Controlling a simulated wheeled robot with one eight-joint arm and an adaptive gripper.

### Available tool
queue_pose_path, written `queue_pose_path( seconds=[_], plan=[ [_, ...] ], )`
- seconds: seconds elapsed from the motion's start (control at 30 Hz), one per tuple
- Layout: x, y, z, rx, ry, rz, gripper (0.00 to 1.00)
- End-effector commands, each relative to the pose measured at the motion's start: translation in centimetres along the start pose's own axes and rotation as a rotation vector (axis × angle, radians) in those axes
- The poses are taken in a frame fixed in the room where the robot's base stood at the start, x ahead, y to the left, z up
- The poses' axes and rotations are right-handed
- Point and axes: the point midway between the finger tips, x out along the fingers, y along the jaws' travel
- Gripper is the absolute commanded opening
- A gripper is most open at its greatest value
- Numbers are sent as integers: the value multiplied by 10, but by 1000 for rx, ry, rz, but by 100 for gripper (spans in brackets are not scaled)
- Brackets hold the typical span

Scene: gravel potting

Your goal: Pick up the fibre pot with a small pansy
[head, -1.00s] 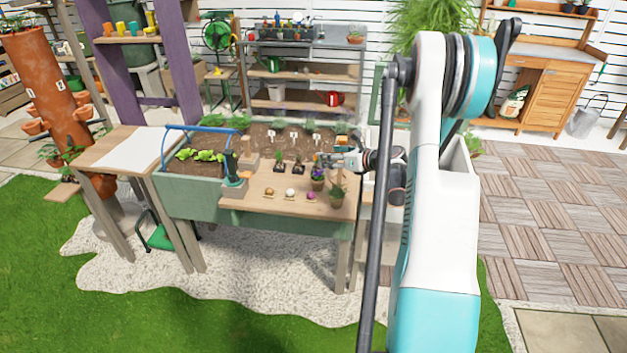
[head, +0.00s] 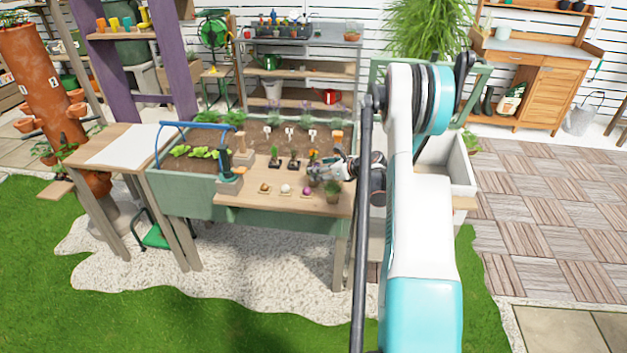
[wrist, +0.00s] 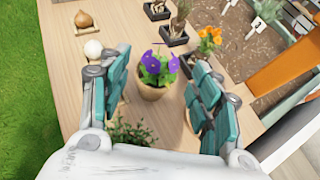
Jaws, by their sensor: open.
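The fibre pot with a small pansy (wrist: 155,91) is a tan pot with purple flowers, upright on the wooden table top. In the wrist view it sits between the two teal fingers of my gripper (wrist: 160,72), a little ahead, with visible gaps at the sides. The fingers are spread open and empty. In the head view my gripper (head: 325,170) is low over the right part of the table and largely hides the pansy pot.
A pot with a green plant (head: 333,191) stands close by my gripper. An orange-flowered plant (wrist: 209,42) and black-potted seedlings (head: 294,162) stand behind. White (head: 286,189) and brown (head: 265,188) bulbs lie to the left. A planter of soil (head: 180,186) adjoins the table.

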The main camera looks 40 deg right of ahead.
Motion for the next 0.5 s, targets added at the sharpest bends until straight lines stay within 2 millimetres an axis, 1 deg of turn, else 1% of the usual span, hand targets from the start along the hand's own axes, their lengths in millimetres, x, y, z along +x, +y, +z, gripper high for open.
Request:
queue_pose_path(
  seconds=[0.2, 0.3, 0.37, 0.5],
  plan=[
    [32, 1, -1, 0, 0, 3, 58],
    [44, 1, 0, -1, -1, 2, 58],
    [47, 1, 0, 0, -1, 2, 58],
    [46, 1, 1, 0, -1, 1, 58]
  ],
)
